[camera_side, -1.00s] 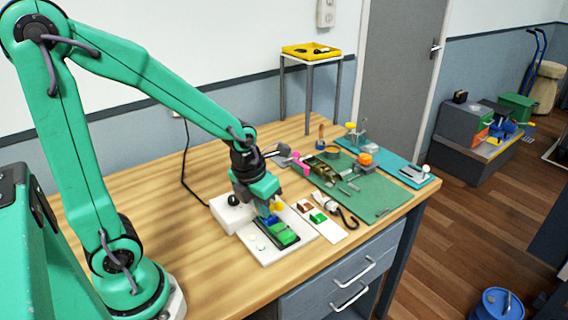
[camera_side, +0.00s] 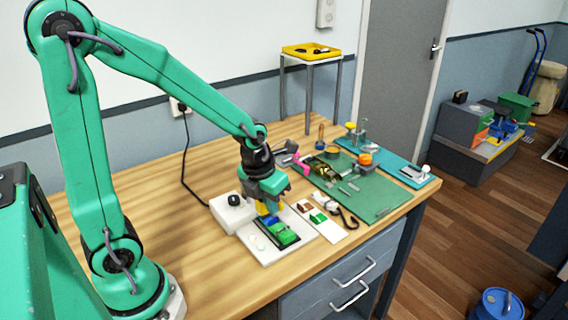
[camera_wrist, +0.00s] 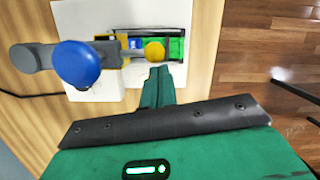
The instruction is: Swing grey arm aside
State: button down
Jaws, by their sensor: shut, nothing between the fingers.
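The grey arm (camera_wrist: 45,56) is at the left in the wrist view, with a large blue ball knob (camera_wrist: 77,65) on it. It reaches right toward a dark-framed tray (camera_wrist: 150,30) with green and blue parts on a white plate (camera_wrist: 75,15). A yellow round piece (camera_wrist: 154,51) shows over the tray. My gripper (camera_wrist: 157,72) is shut and empty, its tip just below the yellow piece; I cannot tell whether they touch. In the side view my gripper (camera_side: 270,198) is low over the plate (camera_side: 300,247) and hides part of the tray's contents.
A white box with a black knob (camera_side: 234,199) stands left of my gripper. To the right lie a white card (camera_side: 322,226) with coloured pieces and a green mat (camera_side: 380,196) with several tools. The wooden table (camera_side: 150,180) is clear at left.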

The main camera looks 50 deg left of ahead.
jog(key=shift+w+n, duration=0.3)
jog(key=shift+w, duration=0.25)
jog(key=w+a+n, duration=0.1)
jog(key=w+a, duration=0.5)
jog(key=w, duration=0.3)
jog(key=w+a+n, duration=0.2)
jog(key=w+a, duration=0.3)
jog(key=w, duration=0.4)
jog(key=shift+a+n, duration=0.3)
jog(key=shift+a, duration=0.05)
jog(key=shift+d, duration=0.15)
jog(key=d+r, duration=0.5)
jog(key=r, duration=0.5)
jog(key=shift+w+d+r, duration=0.25)
jog(key=shift+d, duration=0.15)
